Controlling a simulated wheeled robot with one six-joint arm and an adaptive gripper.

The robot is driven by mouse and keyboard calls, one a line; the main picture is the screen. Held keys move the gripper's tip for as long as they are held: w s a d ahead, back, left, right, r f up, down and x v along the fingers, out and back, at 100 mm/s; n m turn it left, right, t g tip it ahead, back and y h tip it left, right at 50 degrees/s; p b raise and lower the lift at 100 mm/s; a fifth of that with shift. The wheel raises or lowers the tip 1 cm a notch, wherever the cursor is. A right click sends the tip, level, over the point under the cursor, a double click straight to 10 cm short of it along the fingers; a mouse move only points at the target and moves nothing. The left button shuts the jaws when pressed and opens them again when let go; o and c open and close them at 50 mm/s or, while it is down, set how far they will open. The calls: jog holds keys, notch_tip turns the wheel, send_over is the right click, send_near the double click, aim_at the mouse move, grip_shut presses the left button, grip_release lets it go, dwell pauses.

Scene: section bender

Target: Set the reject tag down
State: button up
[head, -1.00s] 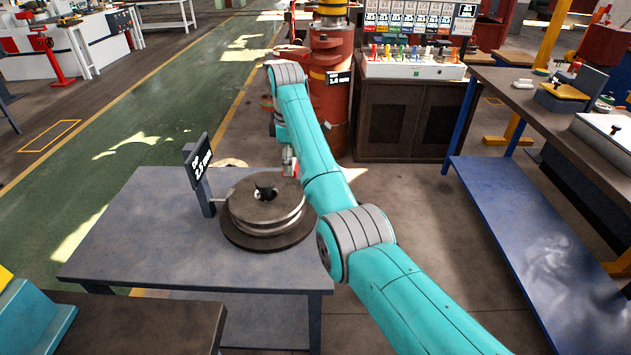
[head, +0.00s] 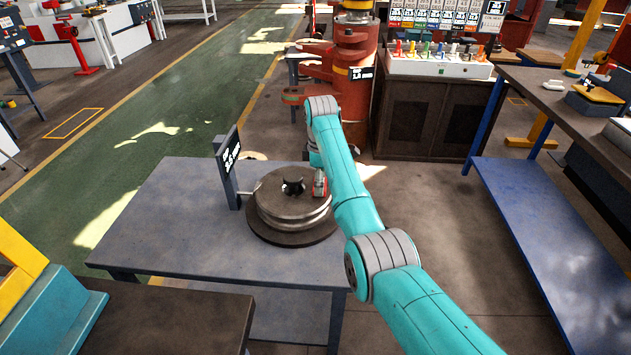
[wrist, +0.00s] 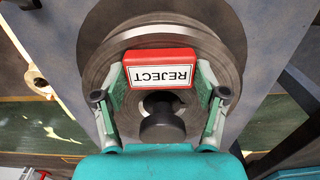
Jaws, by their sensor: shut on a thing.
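The reject tag (wrist: 160,68) is a red block with a white label reading REJECT, upside down in the wrist view. My gripper (wrist: 158,80) is shut on it, with one finger at each end. In the head view my gripper (head: 319,188) is at the right rim of a round stacked metal disc (head: 285,218) on the grey table, with a bit of red showing there. The tag is over the disc, beside its central knob. I cannot tell whether the tag touches the disc. My arm hides part of the disc's right side.
A dark gauge sign (head: 229,160) on a post stands just left of the disc. The grey table (head: 170,225) is clear to the left and front. A red machine column (head: 355,90) stands behind. A blue-shelved bench (head: 530,210) is at the right.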

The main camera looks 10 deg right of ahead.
jog(key=shift+f, duration=0.15)
jog(key=o, duration=1.2)
jog(key=shift+c, duration=0.2)
jog(key=shift+r, duration=0.2)
